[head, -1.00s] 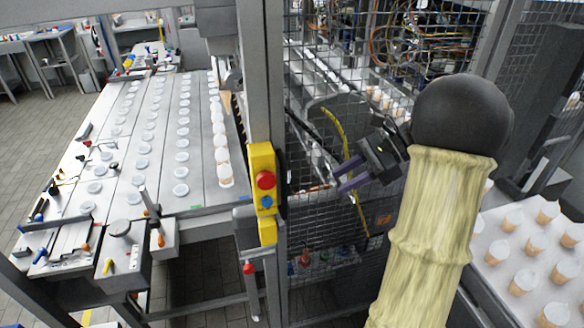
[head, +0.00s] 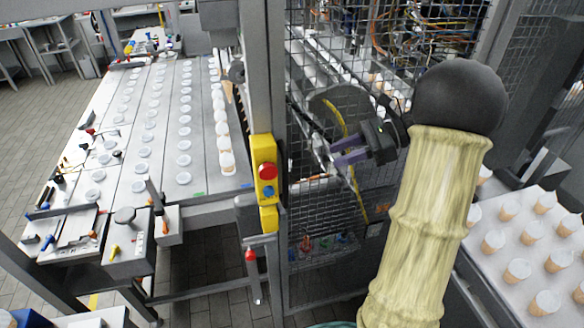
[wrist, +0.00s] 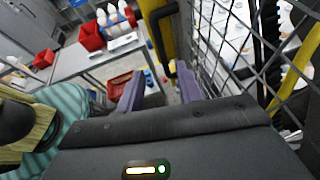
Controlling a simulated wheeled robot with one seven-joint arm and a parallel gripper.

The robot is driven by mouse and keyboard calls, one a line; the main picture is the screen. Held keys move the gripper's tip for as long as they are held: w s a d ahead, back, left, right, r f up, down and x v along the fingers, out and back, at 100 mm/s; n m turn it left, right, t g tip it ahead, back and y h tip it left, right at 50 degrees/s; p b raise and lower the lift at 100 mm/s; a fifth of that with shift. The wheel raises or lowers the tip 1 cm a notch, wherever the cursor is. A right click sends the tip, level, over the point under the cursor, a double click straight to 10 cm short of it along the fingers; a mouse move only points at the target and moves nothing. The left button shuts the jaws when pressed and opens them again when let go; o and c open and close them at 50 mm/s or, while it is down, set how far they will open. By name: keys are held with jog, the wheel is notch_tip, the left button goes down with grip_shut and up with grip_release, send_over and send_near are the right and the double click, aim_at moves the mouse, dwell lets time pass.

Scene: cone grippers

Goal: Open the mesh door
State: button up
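The mesh door (head: 312,222) is a dark wire-mesh panel beside a grey post, and looks shut in the head view. A yellow latch box (head: 262,172) with a red and a blue button sits on that post. A grey lever with a red knob (head: 250,255) is below it. My gripper (head: 338,152) is in front of the mesh, right of the latch, with its purple fingers apart and nothing between them. In the wrist view, the mesh (wrist: 222,50) is to the right of the fingers (wrist: 160,90). A black bent handle (wrist: 157,30) shows beyond them by a yellow part.
A long table (head: 205,170) with rows of white-topped cups stands left of the post. A tray (head: 500,275) of cups is at the right, close to my arm. Red bins (wrist: 90,36) show in the wrist view. Open floor (head: 30,120) is at the far left.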

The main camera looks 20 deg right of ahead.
jog(key=p, duration=0.3)
send_over(292, 171)
jog(key=s+a, duration=0.2)
jog(key=s, duration=0.4)
notch_tip(292, 171, down, 5)
jog(key=shift+w+d+r, duration=0.1)
jog(key=shift+w+d, duration=0.1)
jog(key=shift+d, duration=0.05)
jog(key=shift+c, duration=0.3)
grip_shut()
